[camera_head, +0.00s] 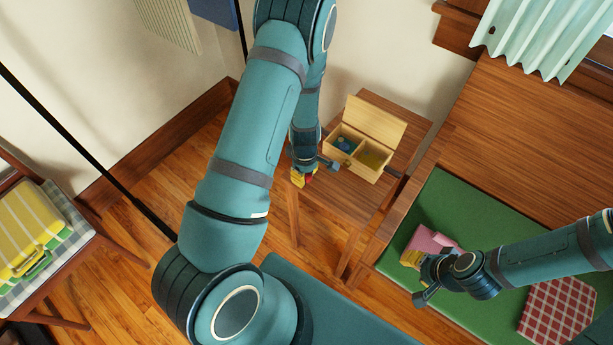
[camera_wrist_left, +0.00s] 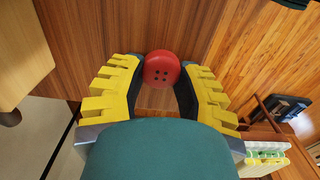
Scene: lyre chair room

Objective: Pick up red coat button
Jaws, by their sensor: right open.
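The red coat button (camera_wrist_left: 162,68) is round with several dark holes and sits between the yellow-padded fingertips of my left gripper (camera_wrist_left: 162,72) in the left wrist view. Both fingertips appear to touch its sides. In the head view, my left gripper (camera_head: 300,176) is at the left edge of the small wooden table, beside the box, with the red button (camera_head: 308,181) showing at its fingers. My right gripper (camera_head: 420,277) is open over the green mat, close to a pink object.
An open wooden box (camera_head: 367,170) with compartments stands on the small table (camera_head: 335,204); a blue item lies inside. A green mat (camera_head: 465,208) on the larger desk holds the pink object (camera_head: 432,240) and a red checked cloth (camera_head: 556,310). A chair with a yellow case (camera_head: 25,235) stands left.

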